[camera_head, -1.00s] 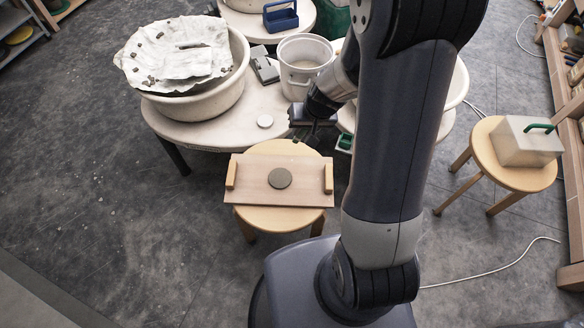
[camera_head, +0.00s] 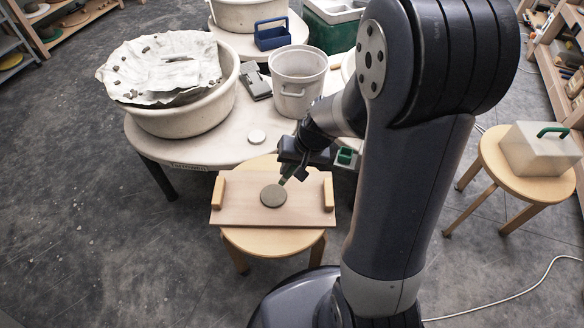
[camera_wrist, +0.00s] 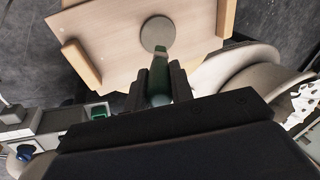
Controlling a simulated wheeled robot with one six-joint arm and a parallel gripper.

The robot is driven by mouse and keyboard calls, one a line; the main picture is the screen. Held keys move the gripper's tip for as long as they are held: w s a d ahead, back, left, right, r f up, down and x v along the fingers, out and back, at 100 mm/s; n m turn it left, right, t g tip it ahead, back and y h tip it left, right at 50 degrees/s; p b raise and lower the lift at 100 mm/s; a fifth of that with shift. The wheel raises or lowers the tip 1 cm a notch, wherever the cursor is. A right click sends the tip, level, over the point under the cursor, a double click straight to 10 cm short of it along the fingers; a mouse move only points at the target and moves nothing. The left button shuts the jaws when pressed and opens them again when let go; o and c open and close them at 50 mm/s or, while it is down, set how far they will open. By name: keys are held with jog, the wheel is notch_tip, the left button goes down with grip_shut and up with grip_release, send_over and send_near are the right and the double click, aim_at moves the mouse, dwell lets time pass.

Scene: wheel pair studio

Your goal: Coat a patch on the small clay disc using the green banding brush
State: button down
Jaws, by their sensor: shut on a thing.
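The small clay disc (camera_head: 273,196) is grey-brown and lies flat on a wooden board (camera_head: 240,207) with two end cleats, set on a round stool (camera_head: 268,243). It also shows in the wrist view (camera_wrist: 157,33). My gripper (camera_head: 291,172) is shut on the green banding brush (camera_wrist: 159,72), which points down toward the disc. In the head view the brush tip is at the disc's upper right edge. In the wrist view the tip overlaps the disc's near edge. I cannot tell whether it touches.
A second stool (camera_head: 490,171) at right bears a lidded box (camera_head: 533,150). Floor at left is clear.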

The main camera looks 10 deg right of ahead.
aim_at(281, 182)
notch_tip(281, 182, down, 7)
jog(key=b, duration=0.7)
jog(key=shift+f, duration=0.15)
jog(key=w+a, duration=0.1)
jog(key=w+a+p, duration=0.1)
jog(key=a, duration=0.2)
jog(key=shift+w+a+r, duration=0.1)
jog(key=shift+w+r, duration=0.15)
jog(key=shift+w, duration=0.15)
jog(key=shift+w+a+p, duration=0.3)
jog(key=shift+w+a, duration=0.15)
jog(key=shift+a, duration=0.2)
jog(key=shift+s+d+f, duration=0.1)
jog(key=shift+s+d+b, duration=0.3)
jog(key=shift+s+d, duration=0.15)
jog(key=shift+d, duration=0.2)
jog(key=shift+s+d+b, duration=0.3)
jog(key=shift+s+d, duration=0.1)
jog(key=shift+d, duration=0.25)
jog(key=shift+f+b, duration=0.6)
